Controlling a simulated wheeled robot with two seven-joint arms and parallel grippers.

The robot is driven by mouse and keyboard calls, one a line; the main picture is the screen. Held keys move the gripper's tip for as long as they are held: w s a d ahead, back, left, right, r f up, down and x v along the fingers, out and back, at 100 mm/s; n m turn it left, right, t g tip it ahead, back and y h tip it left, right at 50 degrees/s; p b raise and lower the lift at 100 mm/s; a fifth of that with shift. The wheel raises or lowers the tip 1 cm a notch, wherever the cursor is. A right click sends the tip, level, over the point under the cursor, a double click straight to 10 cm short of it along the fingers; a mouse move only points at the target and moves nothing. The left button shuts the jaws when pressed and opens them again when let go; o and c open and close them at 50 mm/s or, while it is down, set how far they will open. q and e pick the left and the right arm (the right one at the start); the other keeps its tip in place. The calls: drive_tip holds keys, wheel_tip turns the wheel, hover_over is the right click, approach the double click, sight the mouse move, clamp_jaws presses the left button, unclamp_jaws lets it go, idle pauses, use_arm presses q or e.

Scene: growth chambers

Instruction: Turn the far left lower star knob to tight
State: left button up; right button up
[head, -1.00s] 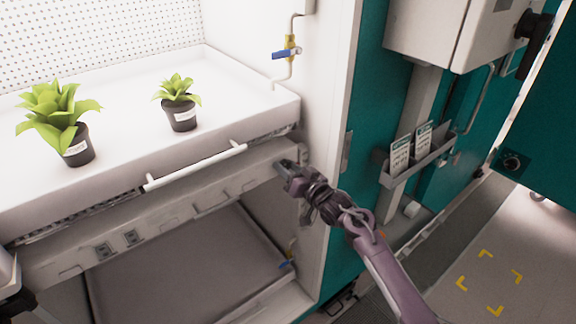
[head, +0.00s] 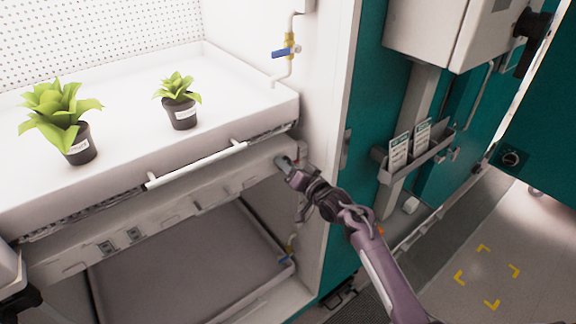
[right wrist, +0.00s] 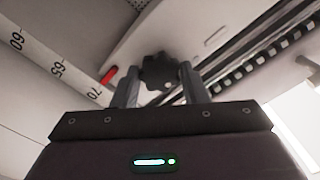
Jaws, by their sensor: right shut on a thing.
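The dark star knob (right wrist: 160,71) shows in the right wrist view, between the two fingers of my right gripper (right wrist: 159,82). The fingers are shut on the knob from both sides. A red mark (right wrist: 109,75) lies just left of it, near a scale with printed numbers. In the head view my right gripper (head: 284,163) is at the right end of the grey rail below the upper plant tray, close to the side post. The knob is hidden there by the gripper.
The white upper tray (head: 120,165) holds two potted plants and has a white handle bar (head: 197,165) in front. A lower tray (head: 190,265) lies beneath. A teal cabinet wall (head: 345,225) and a card holder (head: 418,158) are right of my arm.

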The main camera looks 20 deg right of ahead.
drive_tip(key=o, duration=1)
drive_tip(key=shift+c, duration=0.2)
drive_tip(key=b+v, duration=0.1)
drive_tip(key=v, duration=0.6)
drive_tip(key=shift+s+b, duration=0.4)
drive_tip(key=shift+d, duration=0.1)
